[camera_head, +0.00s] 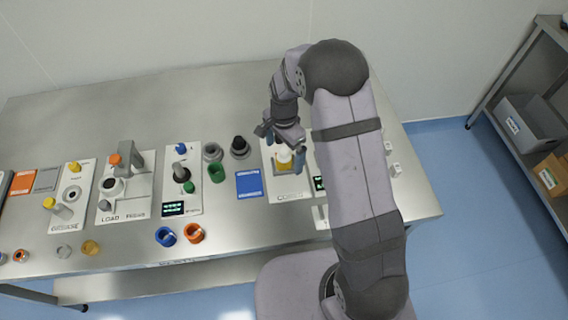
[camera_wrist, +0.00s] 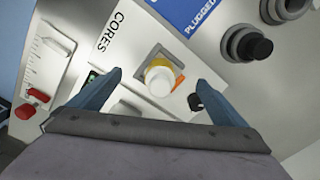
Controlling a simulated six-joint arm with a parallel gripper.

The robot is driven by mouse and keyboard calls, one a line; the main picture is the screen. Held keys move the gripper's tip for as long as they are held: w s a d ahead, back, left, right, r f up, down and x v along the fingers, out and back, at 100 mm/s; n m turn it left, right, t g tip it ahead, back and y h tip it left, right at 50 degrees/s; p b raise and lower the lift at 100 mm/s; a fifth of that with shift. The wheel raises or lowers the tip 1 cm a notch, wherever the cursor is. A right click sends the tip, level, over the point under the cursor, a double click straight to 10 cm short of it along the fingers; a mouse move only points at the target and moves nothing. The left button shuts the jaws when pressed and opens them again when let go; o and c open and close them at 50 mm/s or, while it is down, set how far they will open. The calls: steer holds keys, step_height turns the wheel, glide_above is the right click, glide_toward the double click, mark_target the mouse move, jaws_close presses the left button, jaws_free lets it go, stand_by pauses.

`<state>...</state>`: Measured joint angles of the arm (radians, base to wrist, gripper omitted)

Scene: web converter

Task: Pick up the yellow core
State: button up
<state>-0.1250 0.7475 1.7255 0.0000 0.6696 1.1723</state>
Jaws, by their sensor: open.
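The yellow core (camera_head: 283,157) stands at the white station labelled CORES, with a pale top. In the wrist view the yellow core (camera_wrist: 159,77) shows between the two blue fingers, with its pale round top facing the camera. My gripper (camera_head: 284,148) is open and over the station, with a finger to either side of the core. In the wrist view my gripper (camera_wrist: 158,78) spans wider than the core, and neither finger appears to touch it. The exact height of the fingertips above the panel is hard to tell.
A blue card (camera_head: 249,184) lies left of the station. Dark and grey round parts (camera_head: 239,147) stand behind it, beside a green cup (camera_head: 217,173). A blue ring (camera_head: 166,237) and an orange ring (camera_head: 194,233) lie near the front edge. The back of the table is clear.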

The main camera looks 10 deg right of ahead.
steer(key=shift+f, duration=0.25)
stand_by(0.5)
steer(key=c, duration=2)
steer(key=shift+r, duration=0.1)
steer(key=shift+r, duration=0.1)
steer(key=shift+r+p, duration=2.5)
steer(key=shift+r, duration=0.4)
